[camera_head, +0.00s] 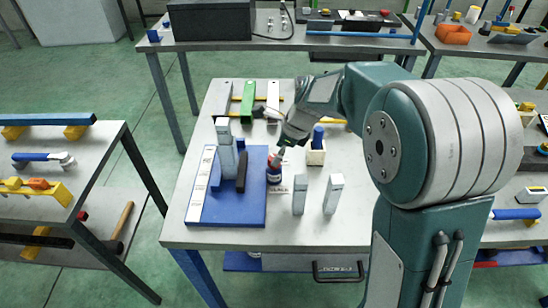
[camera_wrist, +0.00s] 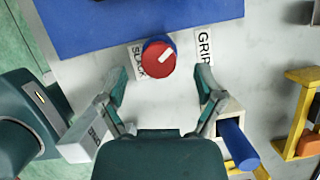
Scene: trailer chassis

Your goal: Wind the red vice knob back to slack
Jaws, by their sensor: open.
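The red vice knob (camera_wrist: 156,62) sits on a blue base in the wrist view, between a SLACK label (camera_wrist: 138,63) on its left and a GRIP label (camera_wrist: 204,47) on its right. Its white pointer slants up and right, towards the GRIP side. My gripper (camera_wrist: 161,83) is open, one finger on each side and just short of the knob, with nothing between them. In the head view my gripper (camera_head: 277,160) is above the knob (camera_head: 274,174), which stands at the right edge of the blue plate (camera_head: 250,212). The fingers partly hide the knob there.
Grey blocks (camera_head: 226,148) and a dark bar (camera_head: 241,172) stand on the blue plate, left of the knob. Two upright grey blocks (camera_head: 332,194) stand front right. A holder with a blue-handled item (camera_wrist: 236,142) is close to my right finger.

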